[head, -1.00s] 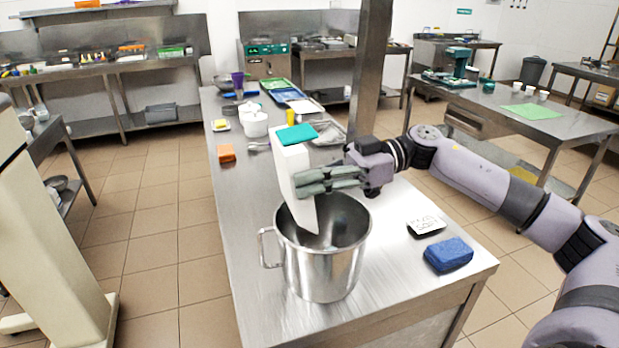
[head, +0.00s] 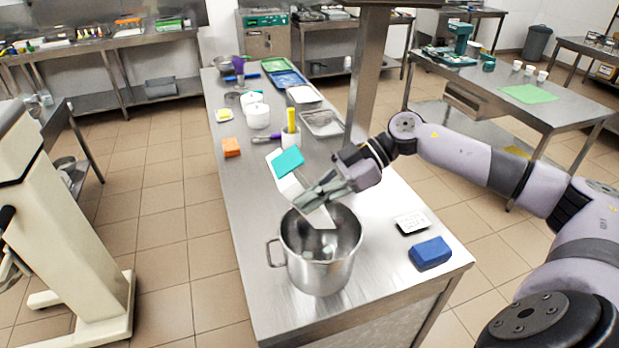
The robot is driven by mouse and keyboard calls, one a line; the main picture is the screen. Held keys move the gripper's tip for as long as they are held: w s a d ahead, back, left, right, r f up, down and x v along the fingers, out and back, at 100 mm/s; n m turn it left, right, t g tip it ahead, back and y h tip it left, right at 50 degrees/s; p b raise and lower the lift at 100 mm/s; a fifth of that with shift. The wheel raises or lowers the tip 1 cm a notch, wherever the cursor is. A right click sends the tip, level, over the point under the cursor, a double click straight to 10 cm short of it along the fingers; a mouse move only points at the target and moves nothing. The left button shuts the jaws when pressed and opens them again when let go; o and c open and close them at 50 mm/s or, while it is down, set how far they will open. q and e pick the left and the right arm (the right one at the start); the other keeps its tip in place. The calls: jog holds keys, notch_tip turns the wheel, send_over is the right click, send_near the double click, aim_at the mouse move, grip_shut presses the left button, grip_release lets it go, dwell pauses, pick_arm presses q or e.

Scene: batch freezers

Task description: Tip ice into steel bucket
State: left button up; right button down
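The steel bucket (head: 318,268) stands upright on the steel table (head: 385,290), its handle to the left. Several small pale pieces, apparently ice, show inside it. My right gripper (head: 322,196) is shut on a white container (head: 287,184) with a teal end face. The container is tilted, its lower end over the bucket's mouth and its teal end up and to the left. Whether the container touches the rim, and what is inside it, I cannot tell. My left gripper is not in view.
A blue sponge (head: 430,252) and a small white scale (head: 411,222) lie right of the bucket. An orange block (head: 231,147), white pots (head: 257,115), a metal tray (head: 322,123) and coloured trays (head: 289,79) lie farther back. A post (head: 366,75) rises at the table's right edge.

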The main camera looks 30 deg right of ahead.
notch_tip(320, 180, up, 3)
jog(key=h+p, duration=0.2)
jog(key=p, duration=0.2)
jog(key=shift+f+g, duration=0.2)
jog(key=shift+g, duration=0.1)
jog(key=shift+f+h+b, duration=0.15)
jog(key=shift+h+b, duration=0.45)
notch_tip(320, 180, up, 3)
jog(key=h, duration=0.2)
jog(key=g+h, duration=0.1)
jog(key=h, duration=0.2)
jog(key=shift+w+a, duration=0.1)
jog(key=shift+a, duration=0.05)
notch_tip(320, 180, up, 2)
jog(key=g+h, duration=0.1)
jog(key=h, duration=0.2)
jog(key=shift+h, duration=0.3)
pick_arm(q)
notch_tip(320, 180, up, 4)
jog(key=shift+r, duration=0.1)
pick_arm(e)
jog(key=shift+d, duration=0.2)
